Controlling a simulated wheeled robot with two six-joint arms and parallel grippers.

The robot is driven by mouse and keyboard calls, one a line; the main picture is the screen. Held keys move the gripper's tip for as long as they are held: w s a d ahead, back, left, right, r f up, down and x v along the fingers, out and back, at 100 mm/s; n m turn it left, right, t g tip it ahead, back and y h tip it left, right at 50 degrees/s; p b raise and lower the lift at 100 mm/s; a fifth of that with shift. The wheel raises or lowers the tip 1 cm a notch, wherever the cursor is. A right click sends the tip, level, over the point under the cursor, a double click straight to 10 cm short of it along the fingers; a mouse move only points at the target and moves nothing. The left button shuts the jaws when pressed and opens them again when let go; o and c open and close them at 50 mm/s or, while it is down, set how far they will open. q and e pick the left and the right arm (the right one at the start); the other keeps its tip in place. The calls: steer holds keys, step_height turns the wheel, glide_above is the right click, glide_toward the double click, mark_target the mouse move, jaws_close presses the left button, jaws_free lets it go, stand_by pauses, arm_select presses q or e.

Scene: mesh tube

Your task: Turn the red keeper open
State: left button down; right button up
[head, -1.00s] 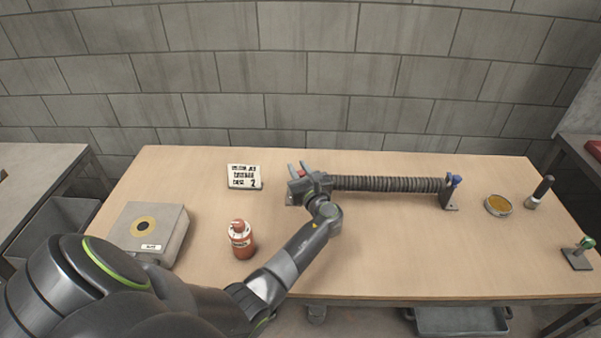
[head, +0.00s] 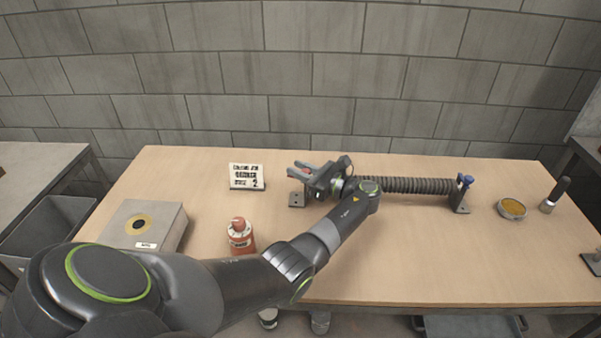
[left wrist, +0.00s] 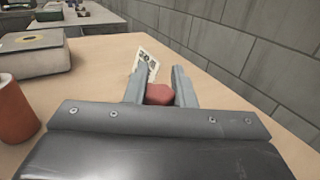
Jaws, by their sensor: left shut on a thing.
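The dark ribbed mesh tube (head: 410,186) lies level across the back of the table between two end brackets. The red keeper (left wrist: 160,94) shows as a rounded red piece between the fingers in the left wrist view; in the head view it is mostly hidden by my gripper. My left gripper (head: 299,170) is at the tube's left end, its fingers pointing left, shut on the red keeper. It also shows in the left wrist view (left wrist: 160,88). A blue keeper (head: 465,181) sits at the tube's right end. My right gripper is not in view.
A label card (head: 246,177) stands just left of the gripper. A red bottle (head: 240,236) and a grey box (head: 165,222) stand nearer the front left. A round amber dish (head: 511,208) and a black-handled tool (head: 555,194) are at the right. The front middle of the table is clear.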

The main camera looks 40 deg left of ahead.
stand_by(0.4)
arm_select(q)
steer(key=c, duration=1.2)
jaws_free()
steer(key=shift+d, duration=0.1)
steer(key=d+b, duration=0.4)
steer(key=d, duration=1.3)
steer(key=shift+w+d, duration=0.15)
steer(key=shift+w, duration=0.2)
